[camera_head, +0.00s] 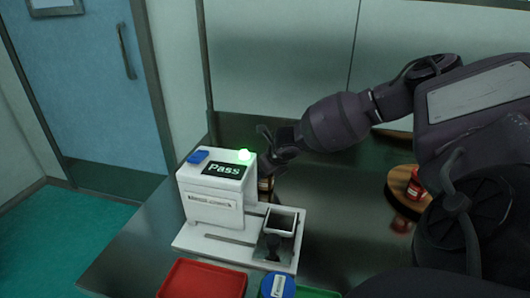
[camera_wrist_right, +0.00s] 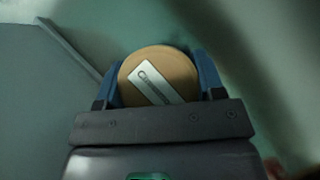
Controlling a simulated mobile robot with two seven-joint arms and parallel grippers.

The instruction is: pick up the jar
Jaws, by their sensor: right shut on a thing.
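My right gripper (camera_head: 270,168) reaches in from the right to just behind the white machine. In the right wrist view its two blue fingers (camera_wrist_right: 160,80) are shut on the sides of a jar with a round tan lid (camera_wrist_right: 172,62) and a pale label plate on top. In the head view only a small brownish part of this jar (camera_head: 265,185) shows beside the machine; the machine and gripper hide the rest. I cannot tell whether the jar touches the table. My left gripper is not in view.
The white machine (camera_head: 212,212) has a lit green lamp and a "Pass" display. A dark open container (camera_head: 282,222) is on its front plate. A red tray (camera_head: 204,280) and a blue-topped jar (camera_head: 278,287) are in front. A red jar (camera_head: 414,184) stands on a wooden board at right.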

